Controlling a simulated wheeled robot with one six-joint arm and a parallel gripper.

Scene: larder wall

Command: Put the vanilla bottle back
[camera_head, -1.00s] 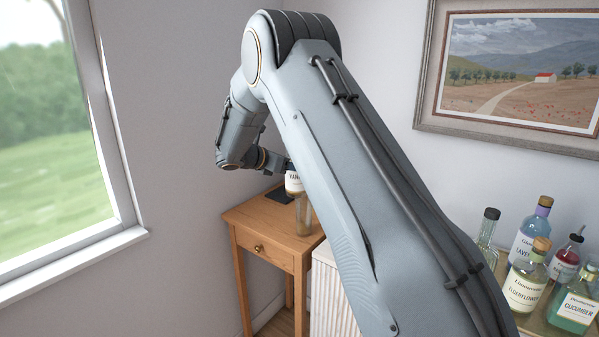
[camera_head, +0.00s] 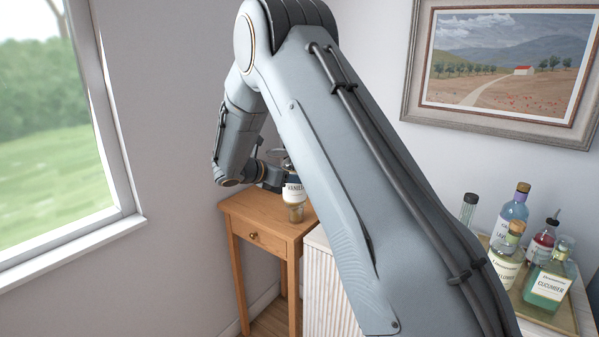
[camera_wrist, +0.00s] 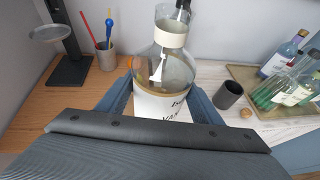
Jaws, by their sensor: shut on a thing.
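The vanilla bottle, clear glass with a cream label, is in my gripper. In the head view the bottle (camera_head: 293,193) shows beside my arm, over the small wooden side table (camera_head: 262,209). My arm hides part of it, and I cannot tell whether its base touches anything. In the wrist view the bottle (camera_wrist: 172,70) stands between the two fingers, its neck with a cream band and dark top pointing away from me. My gripper (camera_wrist: 160,98) is shut on the bottle, one finger on each side of it.
A tray (camera_head: 566,318) with several bottles, including a green cucumber one (camera_head: 548,288), stands at the right. The wrist view shows a dark stand (camera_wrist: 70,68), a cup with coloured sticks (camera_wrist: 106,58), a dark cup (camera_wrist: 228,95) and a cork (camera_wrist: 246,113).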

